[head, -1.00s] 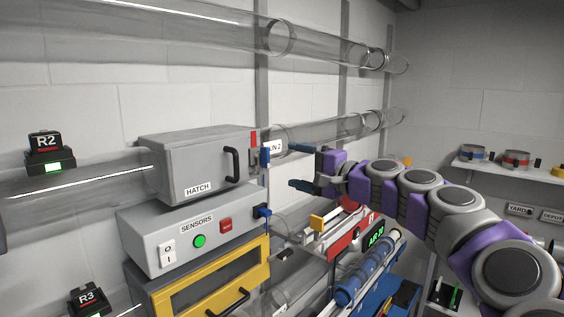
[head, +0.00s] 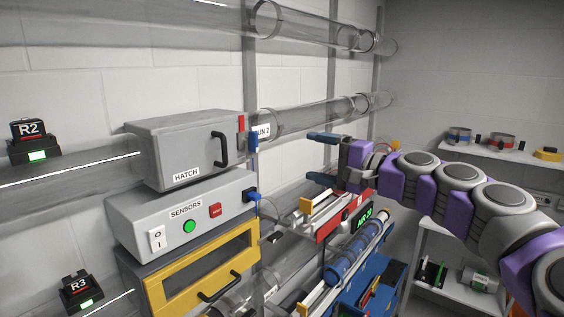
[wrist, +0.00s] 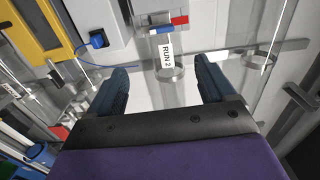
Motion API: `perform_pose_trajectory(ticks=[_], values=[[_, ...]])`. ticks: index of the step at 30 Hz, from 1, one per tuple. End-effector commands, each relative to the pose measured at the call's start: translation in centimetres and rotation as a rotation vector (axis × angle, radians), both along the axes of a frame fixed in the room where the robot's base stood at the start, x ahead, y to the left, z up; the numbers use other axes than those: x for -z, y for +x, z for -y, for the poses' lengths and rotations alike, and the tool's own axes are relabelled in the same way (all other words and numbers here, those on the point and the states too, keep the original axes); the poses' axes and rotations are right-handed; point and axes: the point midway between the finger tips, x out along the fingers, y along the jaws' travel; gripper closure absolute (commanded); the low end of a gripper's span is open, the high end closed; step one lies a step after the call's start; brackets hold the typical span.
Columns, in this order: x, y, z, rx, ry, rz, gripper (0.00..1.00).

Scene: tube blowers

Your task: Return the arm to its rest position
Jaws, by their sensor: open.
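My arm reaches in from the right edge in the head view, with purple and grey links. My gripper (head: 324,158) is open and empty, its two dark blue fingers apart and pointing left toward the wall. The fingers also show in the wrist view (wrist: 161,88) with nothing between them. Beyond them in the wrist view are a clear tube and the RUN 2 label (wrist: 167,57). The gripper hangs in free air to the right of the grey HATCH box (head: 185,150). It appears apart from the box and the tubes.
The grey SENSORS box (head: 180,214) and a yellow-framed door (head: 203,272) sit below the hatch. Clear tubes (head: 318,117) run along the wall. Red and blue blower units (head: 350,262) stand below my gripper. A shelf (head: 490,152) with rolls is behind my arm.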

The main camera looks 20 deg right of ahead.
Motion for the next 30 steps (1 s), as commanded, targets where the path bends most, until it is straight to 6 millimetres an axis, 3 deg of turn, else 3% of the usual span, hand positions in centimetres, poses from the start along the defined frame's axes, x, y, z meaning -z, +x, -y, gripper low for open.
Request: perform_pose_trajectory(ticks=[4, 8, 13, 15, 18, 23, 27, 30], values=[[0.2, -0.4, -1.3, -0.023, -0.027, -0.004, 0.17], [1.3, -2.3, -6.1, -0.111, -0.142, -0.024, 0.17], [6.6, -7.7, -15.0, -0.305, -0.414, -0.099, 0.17], [9.6, -10.4, -17.6, -0.381, -0.536, -0.143, 0.17], [14.6, -14.6, -19.9, -0.487, -0.712, -0.219, 0.17], [22.8, -21.9, -19.9, -0.632, -0.981, -0.381, 0.17], [29.0, -28.7, -17.0, -0.735, -1.177, -0.557, 0.17], [32.0, -32.8, -14.3, -0.785, -1.278, -0.679, 0.17]])
